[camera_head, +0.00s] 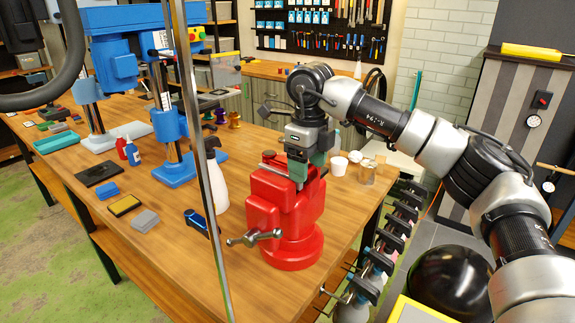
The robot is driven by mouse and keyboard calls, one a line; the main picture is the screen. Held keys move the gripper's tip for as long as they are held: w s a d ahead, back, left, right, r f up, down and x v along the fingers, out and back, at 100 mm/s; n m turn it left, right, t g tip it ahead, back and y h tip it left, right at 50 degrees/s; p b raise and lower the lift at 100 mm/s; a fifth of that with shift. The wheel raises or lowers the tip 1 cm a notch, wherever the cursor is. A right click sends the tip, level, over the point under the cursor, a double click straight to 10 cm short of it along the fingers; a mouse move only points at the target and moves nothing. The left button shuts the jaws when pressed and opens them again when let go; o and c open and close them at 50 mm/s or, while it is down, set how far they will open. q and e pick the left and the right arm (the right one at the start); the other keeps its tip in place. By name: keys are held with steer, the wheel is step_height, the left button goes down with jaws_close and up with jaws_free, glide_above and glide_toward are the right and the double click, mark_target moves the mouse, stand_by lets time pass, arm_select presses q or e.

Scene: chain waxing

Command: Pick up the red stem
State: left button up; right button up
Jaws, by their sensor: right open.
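I cannot pick out a red stem with certainty. A large red vise (285,212) stands near the front right of the wooden workbench (190,275). A small dark-red part (270,157) shows at the top of the vise, but it is too small to name. My right gripper (307,172) points down at the top of the vise and is open. The arm reaches in from the right. The gripper hides part of the vise's top, so I cannot tell whether it touches anything there. My left gripper is out of view.
A white spray bottle (216,182) stands left of the vise, behind a thin metal pole (207,190). A blue stand (175,171), small bottles, and colored pads occupy the left side. A white cup (339,166) and glass jar (366,173) stand to the right. The bench front is clear.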

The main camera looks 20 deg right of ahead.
steer(key=c, duration=1.1)
steer(key=shift+r, duration=0.1)
